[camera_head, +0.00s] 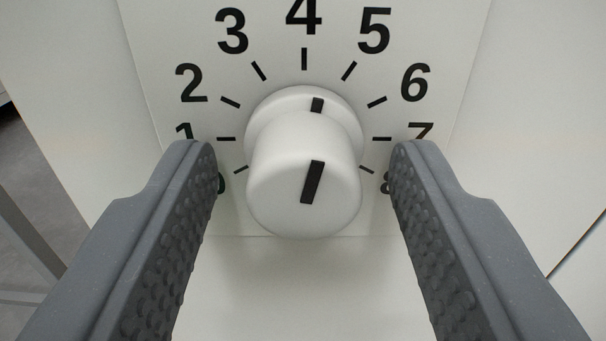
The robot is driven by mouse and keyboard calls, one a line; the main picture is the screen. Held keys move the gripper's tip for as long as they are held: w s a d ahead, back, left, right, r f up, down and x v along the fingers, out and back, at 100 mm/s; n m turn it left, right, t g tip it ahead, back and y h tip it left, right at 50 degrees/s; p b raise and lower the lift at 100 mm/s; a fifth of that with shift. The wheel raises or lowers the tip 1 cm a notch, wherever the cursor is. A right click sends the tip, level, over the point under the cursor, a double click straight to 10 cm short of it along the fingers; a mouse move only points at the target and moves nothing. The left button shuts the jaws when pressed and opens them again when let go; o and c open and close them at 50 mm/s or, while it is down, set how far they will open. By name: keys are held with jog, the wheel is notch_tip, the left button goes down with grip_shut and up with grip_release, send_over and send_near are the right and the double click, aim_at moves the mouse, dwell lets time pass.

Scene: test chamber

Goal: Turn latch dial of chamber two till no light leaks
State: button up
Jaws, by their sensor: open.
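A white latch dial (304,185) stands out from a white panel in the middle of the head camera view. It has a black mark on its front face and another on its base collar. The marks lean slightly right of vertical, with the collar mark just right of the 4 tick. A printed scale (304,58) runs around it from 0 at left to 8 at right; the 0, 7 and 8 are partly hidden by the fingers. My gripper (304,160) is open, with one finger on each side of the dial and clear gaps to it.
The scale panel (200,45) is mounted on a larger white surface. At the left edge, a grey floor (30,165) and a grey frame leg show. A dark seam runs along the lower right. No light leak can be made out.

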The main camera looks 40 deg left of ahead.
jog(key=c, duration=0.9)
jog(key=shift+o, duration=0.2)
jog(key=m+p, duration=0.1)
jog(key=p, duration=0.2)
jog(key=shift+r+m, duration=0.25)
jog(key=shift+m, duration=0.15)
jog(key=shift+f+m+p, duration=0.1)
jog(key=shift+m+p, duration=1.05)
jog(key=shift+m, duration=0.05)
jog(key=o, duration=0.9)
jog(key=shift+c, duration=0.2)
jog(key=shift+f, duration=0.1)
